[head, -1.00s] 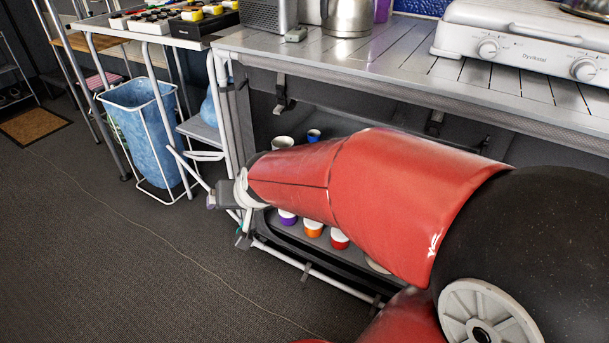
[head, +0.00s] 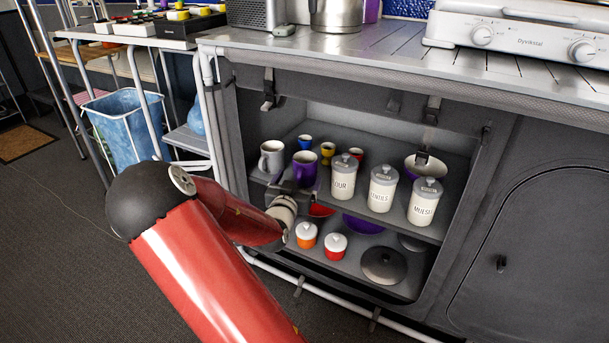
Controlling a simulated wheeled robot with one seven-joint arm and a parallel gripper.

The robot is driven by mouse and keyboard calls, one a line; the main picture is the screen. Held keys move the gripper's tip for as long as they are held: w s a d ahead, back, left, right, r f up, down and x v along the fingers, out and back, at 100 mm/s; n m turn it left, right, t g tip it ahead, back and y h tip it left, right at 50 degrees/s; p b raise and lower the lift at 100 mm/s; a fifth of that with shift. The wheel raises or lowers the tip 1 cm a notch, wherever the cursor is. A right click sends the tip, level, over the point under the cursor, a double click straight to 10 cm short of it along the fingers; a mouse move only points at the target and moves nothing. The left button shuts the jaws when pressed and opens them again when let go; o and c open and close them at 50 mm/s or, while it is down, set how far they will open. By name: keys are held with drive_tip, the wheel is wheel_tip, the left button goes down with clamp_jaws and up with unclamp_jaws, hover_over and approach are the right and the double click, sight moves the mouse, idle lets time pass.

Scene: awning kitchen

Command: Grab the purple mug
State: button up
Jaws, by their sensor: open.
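The purple mug (head: 304,166) stands upright on the upper shelf of the open cabinet, between a grey-white mug and the lidded canisters. My gripper (head: 292,187) is at the shelf's front edge, right at the mug's lower part in the picture. It looks dark and small there, and its jaws are open. The mug's base is partly hidden by it. I cannot tell whether the fingers touch the mug or stand around it.
A grey-white mug (head: 272,157) stands left of the purple one. White canisters (head: 343,178) stand close on the right, and small blue (head: 305,142) and yellow (head: 327,151) cups behind. Lidded jars (head: 306,236) sit on the lower shelf. The countertop (head: 330,45) overhangs the cabinet.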

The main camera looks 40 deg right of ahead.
sight(303, 171)
drive_tip(key=x, duration=0.2)
drive_tip(key=f+x, duration=0.1)
drive_tip(key=x, duration=0.1)
drive_tip(key=shift+w+d+b, duration=0.15)
drive_tip(key=shift+d+b, duration=0.2)
drive_tip(key=shift+b, duration=0.05)
drive_tip(key=shift+w+d, duration=0.35)
drive_tip(key=shift+d, duration=0.05)
drive_tip(key=c, duration=1.2)
drive_tip(key=shift+r, duration=0.1)
drive_tip(key=shift+c, duration=0.2)
